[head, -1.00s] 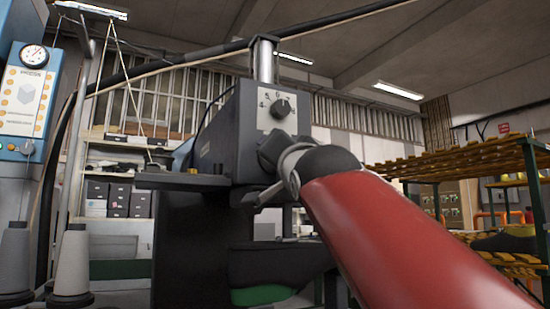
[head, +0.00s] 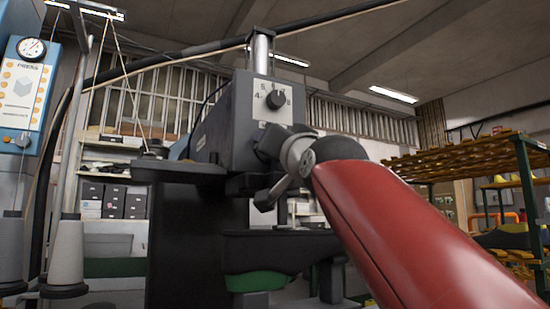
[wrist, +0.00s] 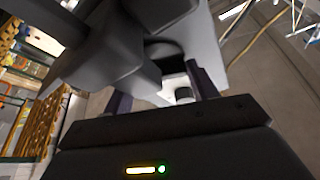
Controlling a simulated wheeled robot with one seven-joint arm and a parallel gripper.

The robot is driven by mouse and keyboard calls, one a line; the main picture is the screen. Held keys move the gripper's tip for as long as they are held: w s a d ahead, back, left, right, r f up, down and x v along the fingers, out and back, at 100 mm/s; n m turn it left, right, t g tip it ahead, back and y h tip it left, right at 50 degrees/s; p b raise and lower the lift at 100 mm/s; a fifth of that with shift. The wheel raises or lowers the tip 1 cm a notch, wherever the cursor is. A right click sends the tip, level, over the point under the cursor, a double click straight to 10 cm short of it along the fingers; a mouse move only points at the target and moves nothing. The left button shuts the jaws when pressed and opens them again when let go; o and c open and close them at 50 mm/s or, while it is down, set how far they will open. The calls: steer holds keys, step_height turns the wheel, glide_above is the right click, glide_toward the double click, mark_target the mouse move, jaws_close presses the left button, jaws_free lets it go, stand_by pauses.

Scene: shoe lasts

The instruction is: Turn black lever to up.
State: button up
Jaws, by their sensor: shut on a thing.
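The grey machine head (head: 228,125) stands ahead in the head view.
A black round dial (head: 275,99) with numbers sits on a pale plate above my gripper. A blue press panel (head: 22,85) and thread cones (head: 66,258) stand at left. A rack with yellow slats (head: 460,160) is at right. Black machine parts lie below the gripper.

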steer(key=n, duration=0.1)
steer(key=n+y+b, duration=0.2)
steer(key=n, duration=0.1)
steer(key=shift+w+d+f+g, duration=0.1)
steer(key=shift+f+g, duration=0.2)
steer(key=n+y, duration=0.1)
steer(key=n, duration=0.1)
steer(key=n+y+b, duration=0.1)
steer(key=n, duration=0.1)
steer(key=shift+d+r+g, duration=0.15)
steer(key=shift+g, duration=0.15)
steer(key=n+y, duration=0.1)
steer(key=n, duration=0.1)
steer(key=n+g+y, duration=0.1)
steer(key=n, duration=0.1)
steer(key=shift+w+d+r+n+g, duration=0.1)
steer(key=shift+r+n+g, duration=0.05)
steer(key=shift+n+g, duration=0.2)
steer(key=shift+n+g+y, duration=0.6)
steer(key=shift+n+g, duration=0.05)
steer(key=shift+n, duration=1.3)
steer(key=o, duration=0.7)
